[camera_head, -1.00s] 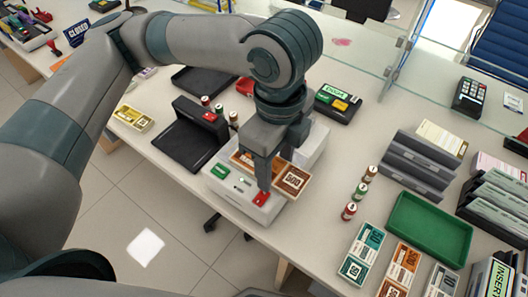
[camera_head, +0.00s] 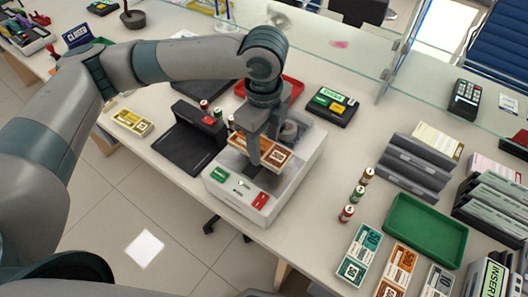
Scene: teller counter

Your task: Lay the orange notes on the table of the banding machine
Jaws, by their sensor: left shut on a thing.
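The orange notes (camera_head: 276,157) are a flat bundle with brown and white faces, held in my left gripper (camera_head: 254,160). The gripper is shut on them, with a finger across their middle. The banding machine (camera_head: 308,163) is a pale box with a green button and a red button (camera_head: 261,200) at its front. The notes are over the machine's table, behind the buttons. I cannot tell whether they touch it, as the gripper and notes hide most of the table. My right gripper is not in view.
Another orange bundle (camera_head: 401,261) lies at the front right beside a teal bundle (camera_head: 361,246) and a green tray (camera_head: 428,230). Several coin rolls (camera_head: 357,193) stand right of the machine. A black device (camera_head: 190,150) is close on its left, and a red tray (camera_head: 293,88) behind.

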